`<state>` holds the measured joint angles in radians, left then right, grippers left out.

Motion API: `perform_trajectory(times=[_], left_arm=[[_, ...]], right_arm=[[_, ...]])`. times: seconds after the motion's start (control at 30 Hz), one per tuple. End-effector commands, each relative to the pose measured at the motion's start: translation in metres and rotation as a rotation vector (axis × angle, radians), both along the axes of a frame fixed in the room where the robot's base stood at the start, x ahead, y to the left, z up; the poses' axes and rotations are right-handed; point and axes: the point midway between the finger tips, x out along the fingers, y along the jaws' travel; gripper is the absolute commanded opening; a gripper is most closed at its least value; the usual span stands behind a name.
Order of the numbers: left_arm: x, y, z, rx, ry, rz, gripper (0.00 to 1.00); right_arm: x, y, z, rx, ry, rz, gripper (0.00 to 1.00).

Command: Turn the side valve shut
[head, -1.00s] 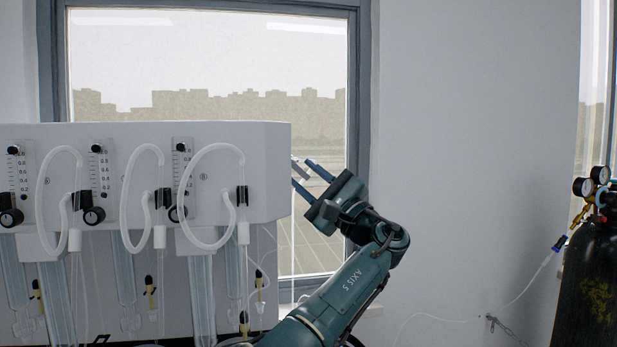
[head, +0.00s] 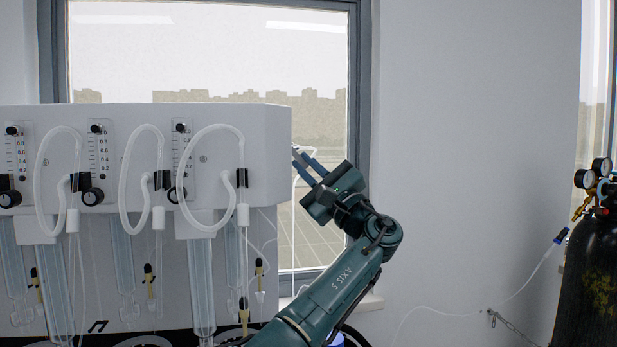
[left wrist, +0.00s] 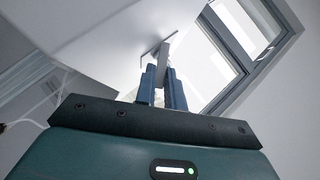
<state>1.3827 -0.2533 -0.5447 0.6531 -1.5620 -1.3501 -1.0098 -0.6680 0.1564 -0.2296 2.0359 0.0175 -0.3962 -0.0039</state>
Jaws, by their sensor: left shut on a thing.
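The side valve shows as a grey metal lever (left wrist: 160,52) on the white side face of the distiller housing in the left wrist view. In the head view only a small grey bit of the lever (head: 298,156) shows at the housing's right edge. In the left wrist view the two blue fingers (left wrist: 164,80) are shut on the lever, one on each side. The valve's stem is mostly hidden. My right gripper is not in view.
The white distiller housing (head: 255,150) fills the left, with hoses, flow meters and glass tubes. A window (head: 318,60) is behind my gripper. A black gas cylinder (head: 590,275) with gauges stands at the far right.

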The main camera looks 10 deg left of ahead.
Motion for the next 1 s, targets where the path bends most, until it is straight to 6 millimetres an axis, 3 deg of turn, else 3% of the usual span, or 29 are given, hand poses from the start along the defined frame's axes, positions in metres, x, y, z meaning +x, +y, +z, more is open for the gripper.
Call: perform_trajectory(times=[0.33, 0.37, 0.6, 1.0], left_arm=[[-0.0004, 0.0004, -0.0015, 0.014, 0.008, 0.003, 0.00], [-0.0004, 0.0005, -0.0015, 0.014, 0.008, 0.003, 0.13], [-0.0004, 0.0004, -0.0011, 0.015, 0.007, 0.002, 0.33], [0.0002, 0.0022, -0.0028, 0.013, 0.006, 0.002, 0.33]], right_arm=[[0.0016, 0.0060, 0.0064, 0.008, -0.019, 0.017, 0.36], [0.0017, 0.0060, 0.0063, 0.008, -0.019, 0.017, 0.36], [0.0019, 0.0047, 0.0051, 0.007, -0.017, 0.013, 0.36], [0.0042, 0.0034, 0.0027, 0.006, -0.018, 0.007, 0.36]])
